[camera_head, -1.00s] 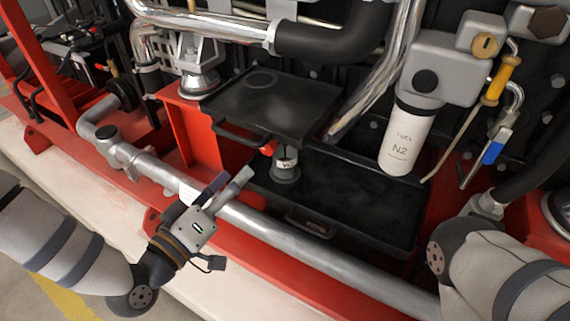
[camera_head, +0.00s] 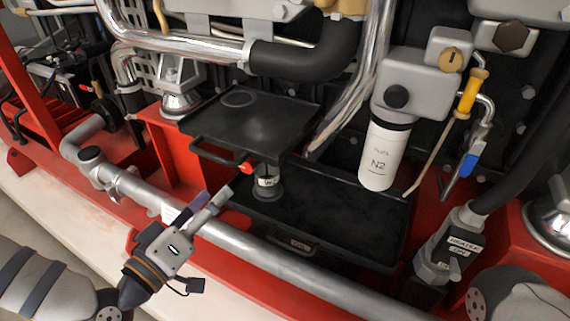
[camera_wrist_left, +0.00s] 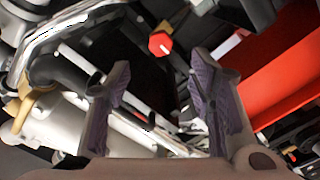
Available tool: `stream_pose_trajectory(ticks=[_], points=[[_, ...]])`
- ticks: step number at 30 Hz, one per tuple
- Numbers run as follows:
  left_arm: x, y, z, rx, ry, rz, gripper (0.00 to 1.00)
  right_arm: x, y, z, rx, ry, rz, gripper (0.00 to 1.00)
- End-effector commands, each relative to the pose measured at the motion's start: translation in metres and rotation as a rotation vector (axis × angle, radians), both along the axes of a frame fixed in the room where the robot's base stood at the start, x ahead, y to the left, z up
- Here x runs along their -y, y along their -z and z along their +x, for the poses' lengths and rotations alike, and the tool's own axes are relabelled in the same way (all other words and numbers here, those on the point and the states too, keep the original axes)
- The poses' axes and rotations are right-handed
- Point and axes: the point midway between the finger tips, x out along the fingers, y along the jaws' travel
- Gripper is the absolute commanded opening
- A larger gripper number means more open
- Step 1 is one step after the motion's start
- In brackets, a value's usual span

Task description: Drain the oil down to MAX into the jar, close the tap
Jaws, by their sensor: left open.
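The tap's small red knob (camera_head: 246,167) sits under the front edge of a black tray (camera_head: 252,122). The knob also shows as a red hexagon in the left wrist view (camera_wrist_left: 160,44). A small jar with a pale label (camera_head: 267,186) stands just right of the knob, below the tray; its oil level cannot be made out. My left gripper (camera_head: 208,203) is open and empty, in front of and below-left of the knob, apart from it. Its two fingers frame an empty gap in the left wrist view (camera_wrist_left: 160,100). My right gripper is out of view.
A long grey pipe (camera_head: 270,253) runs across the front, near my left gripper. A lower black tray (camera_head: 340,225) lies under the jar. A white N2 filter (camera_head: 378,156) hangs right, beside a yellow-handled part (camera_head: 468,95). A heater box (camera_head: 453,243) stands farther right.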

Motion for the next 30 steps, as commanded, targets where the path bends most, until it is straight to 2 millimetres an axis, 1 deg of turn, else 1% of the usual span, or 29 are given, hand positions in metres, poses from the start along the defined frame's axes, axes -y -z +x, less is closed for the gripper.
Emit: stream_pose_trajectory(ticks=[2,4,12,16,18,21,27,28,29,30], points=[[-0.003,0.0,0.004,0.004,-0.008,0.003,0.49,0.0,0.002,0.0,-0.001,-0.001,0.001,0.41],[0.003,0.0,0.014,0.006,-0.006,0.004,0.49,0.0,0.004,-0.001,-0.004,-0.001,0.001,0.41],[0.029,0.002,0.077,0.005,-0.006,0.004,0.49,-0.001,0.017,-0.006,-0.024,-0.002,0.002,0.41],[0.038,0.002,0.099,0.003,-0.006,0.003,0.49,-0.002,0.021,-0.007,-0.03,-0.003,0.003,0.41],[0.04,0.001,0.105,0.002,-0.006,0.002,0.49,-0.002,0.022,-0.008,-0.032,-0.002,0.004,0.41],[0.042,0.0,0.11,0.002,-0.007,0.002,0.49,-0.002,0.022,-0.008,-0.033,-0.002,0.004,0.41],[0.042,-0.001,0.111,0.004,-0.007,0.002,0.49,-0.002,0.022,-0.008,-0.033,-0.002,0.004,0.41],[0.042,-0.001,0.111,0.004,-0.007,0.002,0.47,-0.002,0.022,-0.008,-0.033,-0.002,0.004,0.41],[0.042,-0.001,0.111,0.003,-0.006,0.002,0.4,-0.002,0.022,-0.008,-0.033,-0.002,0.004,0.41],[0.042,-0.001,0.111,0.003,-0.006,0.002,0.31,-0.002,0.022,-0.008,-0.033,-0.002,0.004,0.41]])
